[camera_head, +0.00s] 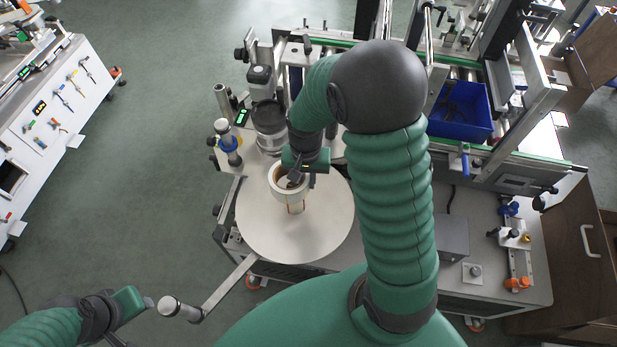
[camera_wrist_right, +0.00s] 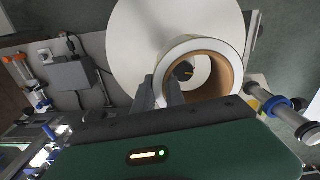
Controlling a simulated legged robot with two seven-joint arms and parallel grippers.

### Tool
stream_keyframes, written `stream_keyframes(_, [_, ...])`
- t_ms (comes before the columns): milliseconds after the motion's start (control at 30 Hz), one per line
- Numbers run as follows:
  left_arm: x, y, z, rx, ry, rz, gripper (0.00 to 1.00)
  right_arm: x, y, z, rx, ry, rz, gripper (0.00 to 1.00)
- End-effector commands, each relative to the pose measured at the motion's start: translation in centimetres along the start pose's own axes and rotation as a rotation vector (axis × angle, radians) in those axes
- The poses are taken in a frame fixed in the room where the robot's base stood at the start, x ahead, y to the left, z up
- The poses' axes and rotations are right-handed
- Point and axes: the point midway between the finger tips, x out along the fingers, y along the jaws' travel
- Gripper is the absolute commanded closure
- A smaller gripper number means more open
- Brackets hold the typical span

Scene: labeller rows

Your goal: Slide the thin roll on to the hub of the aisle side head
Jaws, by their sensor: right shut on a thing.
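The roll (camera_head: 275,190) is a white ring with a brown cardboard core; it also shows in the right wrist view (camera_wrist_right: 238,62). My right gripper (camera_head: 293,178) is shut on the roll's wall, its fingers (camera_wrist_right: 166,90) at the near left of the ring. The roll is over the pale round plate (camera_head: 325,225) of the labeller head. A small dark and tan part shows through the core in the right wrist view; I cannot tell whether it is the hub. Contact between roll and plate is unclear. My left gripper (camera_head: 147,303) is away at lower left; its jaw opening is unclear.
A bar with a grey roller end (camera_head: 180,309) sticks out in front of the plate. A post with a blue collar (camera_head: 229,143) and a grey cylinder (camera_head: 269,125) stand beside the plate. A blue bin (camera_head: 461,111) is at the right. Open floor lies left.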

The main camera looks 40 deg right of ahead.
Motion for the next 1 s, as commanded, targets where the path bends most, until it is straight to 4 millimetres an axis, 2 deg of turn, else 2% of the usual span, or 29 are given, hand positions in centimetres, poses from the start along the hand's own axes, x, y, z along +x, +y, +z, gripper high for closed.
stream_keyframes(500, [-0.3, 0.0, -0.1, -0.001, 0.000, 0.000, 0.64, 0.1, 0.8, -1.3, 0.002, -0.011, -0.005, 1.00])
stream_keyframes(1000, [-0.5, 0.0, -0.1, -0.001, 0.000, 0.000, 0.64, -0.1, 0.6, -1.1, 0.000, -0.010, -0.003, 1.00])
